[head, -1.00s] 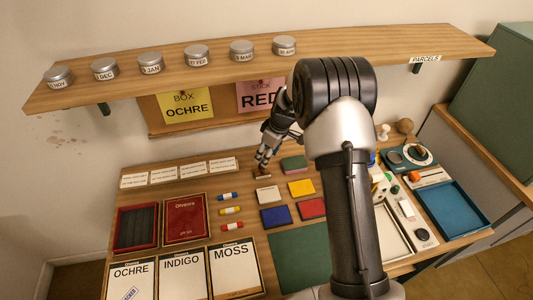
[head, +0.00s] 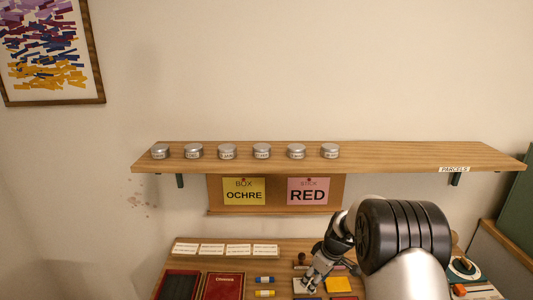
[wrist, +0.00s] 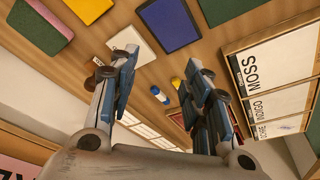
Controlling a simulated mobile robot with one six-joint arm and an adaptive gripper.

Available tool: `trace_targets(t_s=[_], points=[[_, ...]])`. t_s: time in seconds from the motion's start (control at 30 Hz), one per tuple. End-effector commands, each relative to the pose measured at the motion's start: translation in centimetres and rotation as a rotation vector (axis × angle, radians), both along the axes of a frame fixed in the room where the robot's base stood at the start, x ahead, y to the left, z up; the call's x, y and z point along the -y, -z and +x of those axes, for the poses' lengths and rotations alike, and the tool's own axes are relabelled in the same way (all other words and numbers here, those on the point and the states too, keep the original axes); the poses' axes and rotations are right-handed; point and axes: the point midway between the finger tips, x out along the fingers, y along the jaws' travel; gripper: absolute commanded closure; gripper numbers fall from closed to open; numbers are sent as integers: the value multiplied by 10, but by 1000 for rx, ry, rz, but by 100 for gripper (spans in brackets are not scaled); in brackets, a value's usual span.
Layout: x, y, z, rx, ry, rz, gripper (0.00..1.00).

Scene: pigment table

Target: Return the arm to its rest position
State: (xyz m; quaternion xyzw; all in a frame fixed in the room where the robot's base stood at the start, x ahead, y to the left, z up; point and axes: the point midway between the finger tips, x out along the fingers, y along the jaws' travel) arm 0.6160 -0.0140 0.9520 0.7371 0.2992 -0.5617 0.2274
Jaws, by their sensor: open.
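My arm rises from the lower right of the head view, and my gripper (head: 305,284) hangs over the back middle of the table (head: 262,249). In the wrist view my gripper (wrist: 162,78) has its two fingers well apart, with nothing held between them. A blue stick (wrist: 160,95) and a yellow stick (wrist: 176,82) show in the gap, lying on the table beyond the fingertips. A white pad (wrist: 131,40) lies near the left finger. A small brown knobbed thing, partly hidden, is beside that finger.
The wall shelf (head: 400,160) with several silver tins stands above the table. Below it hang a yellow OCHRE card (head: 244,192) and a pink RED card (head: 308,191). Colour pads, including a blue one (wrist: 170,25), lie near the gripper, and labelled sheets (wrist: 270,75) lie to the right.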

Motion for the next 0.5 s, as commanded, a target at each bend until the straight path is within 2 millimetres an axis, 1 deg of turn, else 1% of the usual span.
trace_targets(t_s=[0.03, 0.27, 0.37, 0.47, 0.5], points=[[-1, -20, 0, 16, 13, -2, 55], [-6, -74, -23, 20, 77, 0, 55], [-9, -102, -37, 24, 114, 1, 55], [-12, -135, -58, 31, 159, 3, 55], [-14, -150, -69, 34, 181, 2, 55]])
